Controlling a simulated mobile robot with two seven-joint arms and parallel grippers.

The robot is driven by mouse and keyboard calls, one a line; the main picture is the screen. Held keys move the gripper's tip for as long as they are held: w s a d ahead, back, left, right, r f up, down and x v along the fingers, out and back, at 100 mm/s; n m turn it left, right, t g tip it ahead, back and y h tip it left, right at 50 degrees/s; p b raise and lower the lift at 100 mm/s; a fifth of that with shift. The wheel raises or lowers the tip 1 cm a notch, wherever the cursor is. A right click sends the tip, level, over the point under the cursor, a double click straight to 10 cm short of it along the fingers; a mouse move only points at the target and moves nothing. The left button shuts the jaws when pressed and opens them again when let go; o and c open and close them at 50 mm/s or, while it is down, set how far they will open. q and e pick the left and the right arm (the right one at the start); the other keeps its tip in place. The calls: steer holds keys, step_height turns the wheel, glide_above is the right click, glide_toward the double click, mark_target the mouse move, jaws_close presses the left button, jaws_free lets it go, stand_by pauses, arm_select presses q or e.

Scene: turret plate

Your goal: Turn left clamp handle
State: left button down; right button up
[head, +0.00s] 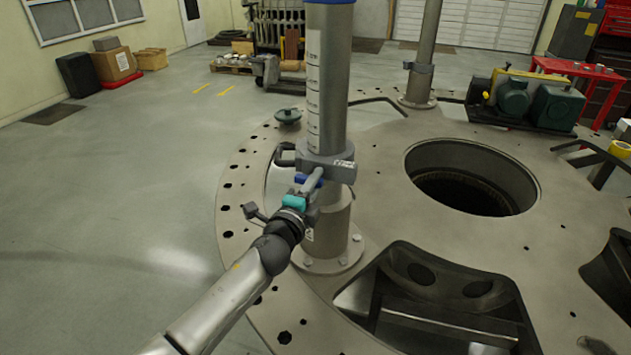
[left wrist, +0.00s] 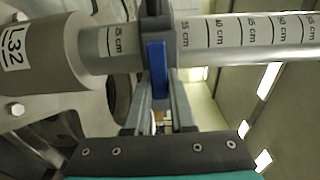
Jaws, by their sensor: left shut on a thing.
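A grey clamp collar (head: 322,164) sits around the upright steel post (head: 330,100), which carries a centimetre scale. The clamp's blue handle (left wrist: 156,68) shows in the left wrist view, between the two fingers. In the head view blue also shows at the collar's front, partly hidden by the gripper. My left gripper (head: 312,182) reaches in from the lower left and is shut on the blue handle; its fingers (left wrist: 163,95) also show in the left wrist view. The post's lower sleeve (left wrist: 50,52) bears the label L32. My right gripper is not in view.
The post stands on a bolted flange on the round turret plate (head: 380,150). The plate has a large round hole (head: 470,180) and a dark recess (head: 430,300). A second post (head: 422,60) and a green motor unit (head: 515,98) stand behind.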

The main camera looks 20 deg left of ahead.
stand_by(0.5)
arm_select(q)
steer(key=c, duration=0.8)
jaws_free()
steer(key=shift+o, duration=0.2)
steer(key=s+a+b, duration=0.1)
steer(key=s, duration=1.4)
steer(key=shift+a, duration=0.3)
steer(key=shift+s, duration=0.1)
